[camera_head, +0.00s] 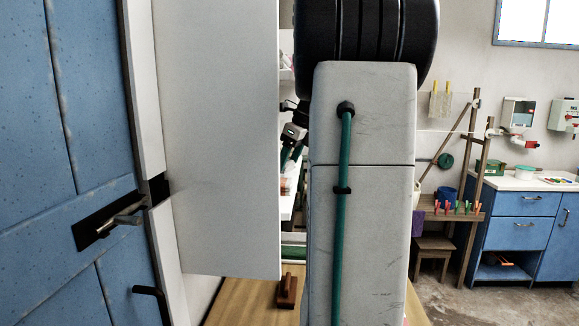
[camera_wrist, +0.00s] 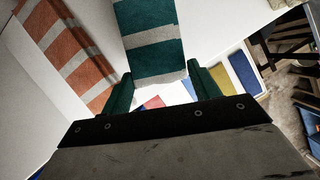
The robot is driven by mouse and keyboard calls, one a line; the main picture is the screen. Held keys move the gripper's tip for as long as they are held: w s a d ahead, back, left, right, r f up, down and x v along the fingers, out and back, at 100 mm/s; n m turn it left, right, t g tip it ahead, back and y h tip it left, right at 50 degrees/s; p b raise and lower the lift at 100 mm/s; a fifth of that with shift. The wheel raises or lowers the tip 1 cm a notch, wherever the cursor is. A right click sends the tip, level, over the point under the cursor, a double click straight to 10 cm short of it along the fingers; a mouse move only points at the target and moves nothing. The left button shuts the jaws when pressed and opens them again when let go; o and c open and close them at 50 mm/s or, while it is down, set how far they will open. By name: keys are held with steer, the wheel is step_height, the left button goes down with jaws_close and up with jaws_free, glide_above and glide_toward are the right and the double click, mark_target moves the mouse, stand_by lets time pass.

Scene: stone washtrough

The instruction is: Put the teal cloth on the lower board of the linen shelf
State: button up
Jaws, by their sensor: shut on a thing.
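The teal cloth (camera_wrist: 152,52), striped teal and white, reaches up from between the two green fingers of my gripper (camera_wrist: 158,78) in the wrist view. My gripper is shut on it. In the head view my arm hides most of the gripper and the cloth. The linen shelf shows in the head view as a tall white side panel (camera_head: 215,140) with part of its boards to the right. A white board surface (camera_wrist: 105,18) lies around the cloth in the wrist view; I cannot tell which board it is.
An orange striped cloth (camera_wrist: 68,50) lies left of the teal cloth. Yellow (camera_wrist: 232,75) and blue (camera_wrist: 248,68) pieces show at the right. A blue door (camera_head: 70,150) stands close at the left, and a brown wooden block (camera_head: 288,290) sits on a wooden surface below.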

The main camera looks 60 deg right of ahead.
steer(key=shift+f, duration=1.05)
steer(key=o, duration=1.1)
steer(key=v, duration=0.4)
steer(key=shift+s+r, duration=0.1)
steer(key=shift+r, duration=0.25)
steer(key=s, duration=0.8)
steer(key=s+d, duration=0.1)
steer(key=s, duration=0.3)
steer(key=shift+r, duration=0.15)
